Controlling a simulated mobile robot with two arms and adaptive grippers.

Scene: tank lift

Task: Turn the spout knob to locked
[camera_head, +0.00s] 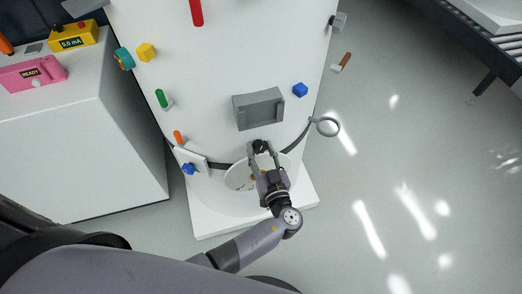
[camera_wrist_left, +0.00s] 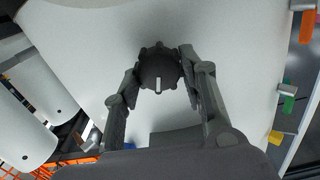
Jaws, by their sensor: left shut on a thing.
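The spout knob (camera_wrist_left: 158,70) is a dark, lobed round knob with a white pointer mark. In the left wrist view it sits between the two fingers of my left gripper (camera_wrist_left: 158,75), which is shut on it. The white mark points toward the bottom of that view. In the head view the knob (camera_head: 260,146) shows small and dark on the white tank (camera_head: 220,70), just below a grey bracket. My left gripper (camera_head: 260,152) reaches up to it from below. The lock markings cannot be read. My right gripper is not in view.
A grey bracket (camera_head: 258,109) and a blue knob (camera_head: 300,90) are close above the gripper. A white cabinet (camera_head: 80,150) stands at the left. The floor at the right is clear.

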